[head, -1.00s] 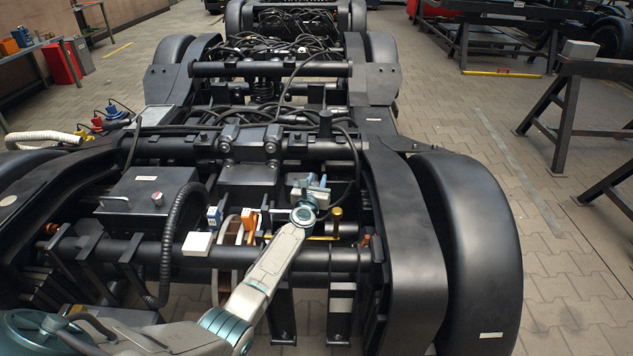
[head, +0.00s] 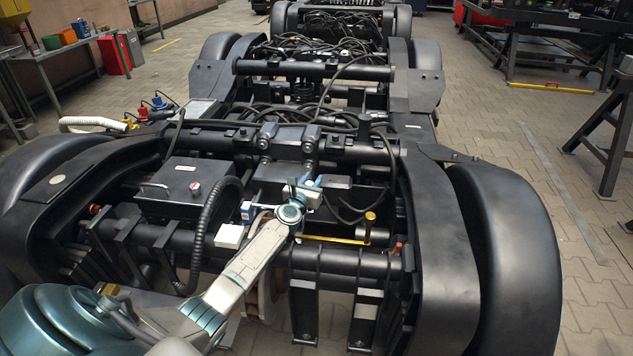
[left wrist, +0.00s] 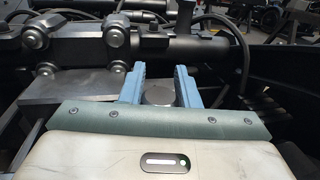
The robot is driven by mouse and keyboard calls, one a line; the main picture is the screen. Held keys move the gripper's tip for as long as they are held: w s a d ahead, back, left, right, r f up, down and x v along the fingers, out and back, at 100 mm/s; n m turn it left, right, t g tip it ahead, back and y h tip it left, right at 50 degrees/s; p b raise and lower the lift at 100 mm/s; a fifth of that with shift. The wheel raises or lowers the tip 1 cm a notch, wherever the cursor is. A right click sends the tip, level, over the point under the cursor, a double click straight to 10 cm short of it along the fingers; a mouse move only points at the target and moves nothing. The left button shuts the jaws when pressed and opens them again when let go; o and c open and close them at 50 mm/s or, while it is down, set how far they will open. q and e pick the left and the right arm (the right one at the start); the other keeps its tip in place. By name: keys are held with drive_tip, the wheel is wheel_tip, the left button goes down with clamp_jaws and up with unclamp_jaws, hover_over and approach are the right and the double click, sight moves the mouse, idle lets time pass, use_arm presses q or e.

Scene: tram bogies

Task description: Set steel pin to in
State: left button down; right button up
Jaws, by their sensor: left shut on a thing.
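My left gripper (head: 308,186) is over the middle of the black bogie frame (head: 408,230). In the left wrist view, its two blue fingers (left wrist: 161,88) stand on both sides of a round, flat grey metal piece (left wrist: 157,95), which looks like the head of the steel pin. The gripper is shut on this piece. The pin's lower part and whatever is below it are hidden by the gripper body. My right gripper is not in view.
A yellow-topped handle (head: 369,220) stands to the right. Thick cross tubes and loose cables surround the gripper. Black wheel covers (head: 510,250) flank the frame.

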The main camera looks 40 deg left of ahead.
use_arm(q)
drive_tip(key=c, duration=1.1)
unclamp_jaws()
drive_tip(key=shift+s+a, duration=0.1)
drive_tip(key=shift+a, duration=0.2)
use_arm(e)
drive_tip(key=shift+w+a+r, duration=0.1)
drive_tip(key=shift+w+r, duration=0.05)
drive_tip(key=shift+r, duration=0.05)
use_arm(q)
drive_tip(key=shift+s+d+p, duration=0.2)
drive_tip(key=shift+s+p, duration=0.1)
drive_tip(key=shift+s, duration=0.2)
drive_tip(key=p+v, duration=0.2)
drive_tip(key=v, duration=0.7)
drive_tip(key=shift+s+p, duration=0.3)
drive_tip(key=shift+s, duration=0.1)
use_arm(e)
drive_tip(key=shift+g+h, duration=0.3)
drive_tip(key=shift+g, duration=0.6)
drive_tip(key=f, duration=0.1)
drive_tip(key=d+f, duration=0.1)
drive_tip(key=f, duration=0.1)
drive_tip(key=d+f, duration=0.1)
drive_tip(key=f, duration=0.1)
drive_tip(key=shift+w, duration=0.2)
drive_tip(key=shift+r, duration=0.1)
